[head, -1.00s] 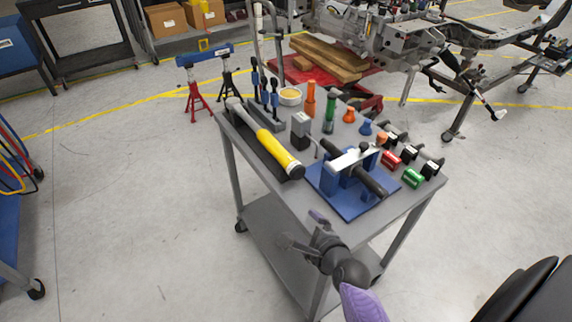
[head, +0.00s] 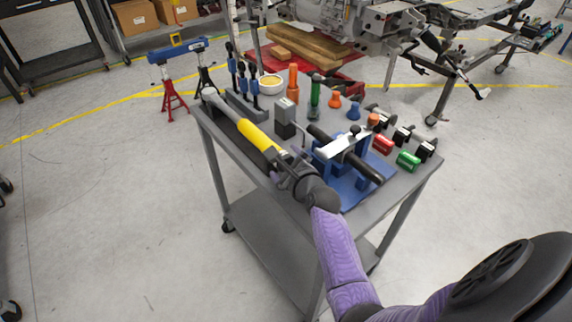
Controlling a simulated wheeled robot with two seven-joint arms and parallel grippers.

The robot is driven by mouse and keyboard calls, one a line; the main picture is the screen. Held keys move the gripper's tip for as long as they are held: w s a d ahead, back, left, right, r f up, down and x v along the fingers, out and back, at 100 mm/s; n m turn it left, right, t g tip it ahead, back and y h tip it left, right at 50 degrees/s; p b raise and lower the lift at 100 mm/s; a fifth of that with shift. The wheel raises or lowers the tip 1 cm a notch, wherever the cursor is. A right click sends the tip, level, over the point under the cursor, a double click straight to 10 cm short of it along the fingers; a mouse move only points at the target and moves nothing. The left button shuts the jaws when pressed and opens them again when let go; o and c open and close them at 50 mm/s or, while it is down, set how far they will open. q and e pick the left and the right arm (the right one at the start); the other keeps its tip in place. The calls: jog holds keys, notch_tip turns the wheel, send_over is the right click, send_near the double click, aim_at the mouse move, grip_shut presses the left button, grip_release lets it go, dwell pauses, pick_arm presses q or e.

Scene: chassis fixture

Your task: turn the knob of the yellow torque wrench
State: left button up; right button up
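The yellow torque wrench (head: 257,137) lies on the grey cart top, with its grey shaft running to the far left and its yellow handle toward me. My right gripper (head: 279,163) is at the near end of the handle, with its arm coming in from the lower right. It covers the black knob end of the wrench, so the knob is hidden. I cannot tell whether the fingers touch or close on it. My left gripper is not in view.
A blue fixture (head: 345,150) with a black bar stands just right of my gripper. A grey block (head: 285,118), an orange handle (head: 293,82), a green handle (head: 314,98), a red piece (head: 383,144) and a green piece (head: 408,160) stand on the cart.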

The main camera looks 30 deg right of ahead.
jog(key=c, duration=1.3)
